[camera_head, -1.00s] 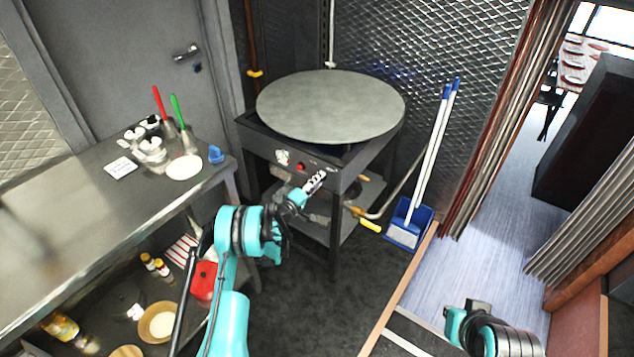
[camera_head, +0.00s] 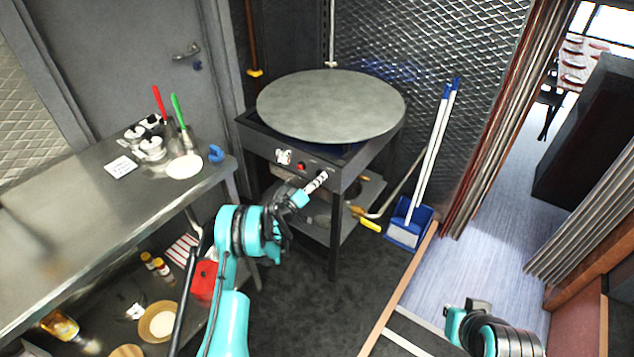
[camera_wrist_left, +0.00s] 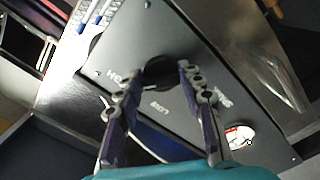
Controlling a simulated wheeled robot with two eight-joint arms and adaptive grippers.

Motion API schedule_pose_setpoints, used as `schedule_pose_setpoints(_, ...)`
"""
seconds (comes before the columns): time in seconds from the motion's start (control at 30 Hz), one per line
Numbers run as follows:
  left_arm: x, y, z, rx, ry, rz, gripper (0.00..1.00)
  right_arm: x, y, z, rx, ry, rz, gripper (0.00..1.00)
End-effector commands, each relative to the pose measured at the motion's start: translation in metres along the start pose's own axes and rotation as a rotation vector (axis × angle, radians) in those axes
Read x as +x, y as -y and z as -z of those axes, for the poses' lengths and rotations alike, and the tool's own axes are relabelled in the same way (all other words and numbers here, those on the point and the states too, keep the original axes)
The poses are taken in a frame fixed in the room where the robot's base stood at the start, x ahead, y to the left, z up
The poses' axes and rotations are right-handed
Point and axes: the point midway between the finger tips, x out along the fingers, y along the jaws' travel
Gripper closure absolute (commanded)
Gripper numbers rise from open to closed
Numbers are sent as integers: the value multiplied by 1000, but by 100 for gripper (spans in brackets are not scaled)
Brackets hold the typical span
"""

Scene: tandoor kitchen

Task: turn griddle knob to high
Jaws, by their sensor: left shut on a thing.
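The griddle is a round grey plate (camera_head: 330,105) on a black stand; the front panel (camera_head: 290,158) carries the controls. In the left wrist view a dark round knob (camera_wrist_left: 160,72) sits on this panel, with white lettering around it, including "LOW"; the rest is partly hidden. My left gripper (camera_head: 318,181) is at the right part of the panel. In the left wrist view my left gripper (camera_wrist_left: 157,84) has its fingers on either side of the knob, shut on it. The knob's pointer cannot be made out. Only part of my right arm shows at the lower right; its fingers do not show.
A red button (camera_head: 302,167) is on the panel left of my gripper. A steel counter (camera_head: 70,220) with utensils stands at the left. A blue dustpan (camera_head: 405,236) with white handles stands right of the griddle.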

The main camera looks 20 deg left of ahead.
Motion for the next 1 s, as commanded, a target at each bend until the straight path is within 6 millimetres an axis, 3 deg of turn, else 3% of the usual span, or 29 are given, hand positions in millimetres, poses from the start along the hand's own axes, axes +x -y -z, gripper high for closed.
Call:
schedule_pose_setpoints(0.17, 1, -1, 1, 0, -1, 0, 91, 0, 0, 0, 0, 0, 0, 100)
schedule_pose_setpoints(0.2, 1, -1, 1, 0, -1, 0, 52, 0, 0, 0, 0, 0, 0, 100)
schedule_pose_setpoints(0.27, 1, -1, 1, 0, -1, 0, 41, 0, 0, 0, 0, 0, 0, 100)
schedule_pose_setpoints(0.63, -6, 0, 1, 0, -1, 1, 41, 0, 0, 0, 0, 0, 0, 100)
schedule_pose_setpoints(1.0, -64, 0, 0, 0, -1, 1, 41, 0, 0, 0, 0, 0, 0, 100)
